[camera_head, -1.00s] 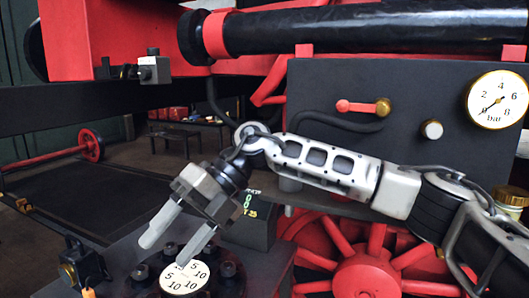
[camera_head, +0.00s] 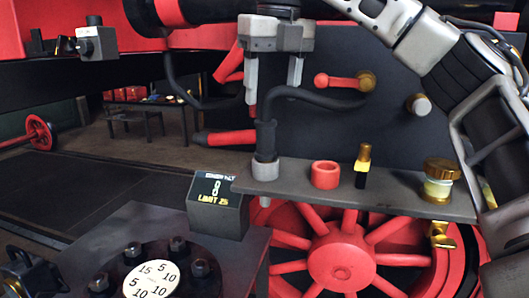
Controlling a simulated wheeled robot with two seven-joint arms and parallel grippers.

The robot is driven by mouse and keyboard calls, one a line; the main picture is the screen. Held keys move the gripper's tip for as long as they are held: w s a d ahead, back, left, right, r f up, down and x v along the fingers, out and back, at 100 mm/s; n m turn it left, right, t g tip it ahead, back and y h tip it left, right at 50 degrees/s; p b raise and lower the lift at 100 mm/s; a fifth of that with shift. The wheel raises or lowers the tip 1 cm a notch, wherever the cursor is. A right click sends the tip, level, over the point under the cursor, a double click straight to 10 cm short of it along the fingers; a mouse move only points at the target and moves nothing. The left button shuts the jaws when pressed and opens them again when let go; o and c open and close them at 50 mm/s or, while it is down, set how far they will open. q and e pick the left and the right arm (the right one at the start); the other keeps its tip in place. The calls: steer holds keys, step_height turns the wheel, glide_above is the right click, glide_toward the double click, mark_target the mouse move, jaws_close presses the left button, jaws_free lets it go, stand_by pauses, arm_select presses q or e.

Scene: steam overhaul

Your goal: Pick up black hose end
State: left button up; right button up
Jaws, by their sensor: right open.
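The black hose (camera_head: 325,99) runs from the dark panel to the left and bends down. Its thicker black end (camera_head: 265,136) stands upright at a grey cylindrical fitting (camera_head: 265,170) on the grey shelf (camera_head: 400,197). My right gripper (camera_head: 273,92) points down above the hose end, with its two fingers apart and nothing held. In the picture the fingers lie to either side of the hose bend, with the tips a little above the thick end. I cannot tell the exact depth between them. My left gripper is not in view.
On the shelf stand a red ring (camera_head: 325,175), a black and yellow brass-topped piece (camera_head: 363,166) and a brass-lidded jar (camera_head: 439,182). A red lever (camera_head: 340,81) juts from the panel (camera_head: 400,140). A display box (camera_head: 217,205) sits left of the shelf.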

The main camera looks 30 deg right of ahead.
mark_target(267, 121)
steer(key=f, duration=0.3)
steer(key=shift+w+f+b, duration=0.3)
steer(key=shift+f+b, duration=0.1)
steer(key=shift+w+a+f+b, duration=0.15)
steer(key=shift+w+f, duration=0.1)
steer(key=shift+f, duration=1.05)
steer(key=shift+w+d+f+b, duration=0.15)
steer(key=shift+w+f, duration=0.1)
steer(key=shift+f, duration=1.05)
steer(key=shift+a, duration=0.1)
steer(key=c, duration=1.2)
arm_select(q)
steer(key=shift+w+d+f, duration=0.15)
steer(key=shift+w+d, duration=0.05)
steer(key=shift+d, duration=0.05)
arm_select(e)
steer(key=shift+c, duration=0.2)
steer(key=shift+r, duration=0.15)
